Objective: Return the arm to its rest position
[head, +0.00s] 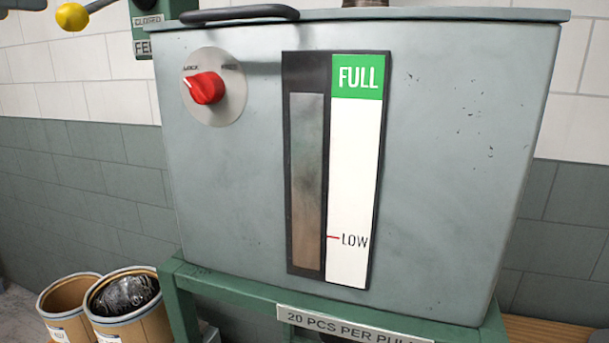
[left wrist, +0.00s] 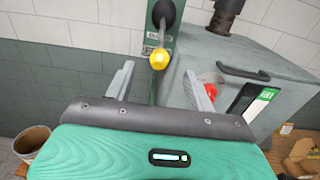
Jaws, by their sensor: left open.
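My left gripper (left wrist: 159,72) is open in the left wrist view, its two pale fingers apart with nothing held. A yellow ball knob (left wrist: 158,60) on a dark lever shows in the gap between the fingers; whether it lies level with the fingertips or beyond them I cannot tell. The knob (head: 71,16) also shows at the top left of the head view. A grey piece at that view's top left corner is cut off, and I cannot tell if it is part of my gripper. My right gripper is not in view.
A large grey hopper (head: 450,150) with a red knob (head: 205,88) and a FULL/LOW gauge (head: 355,170) fills the head view. It rests on a green frame (head: 230,290). Two drums (head: 65,295) (head: 150,322) stand at lower left. A green post (left wrist: 160,42) carries the lever.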

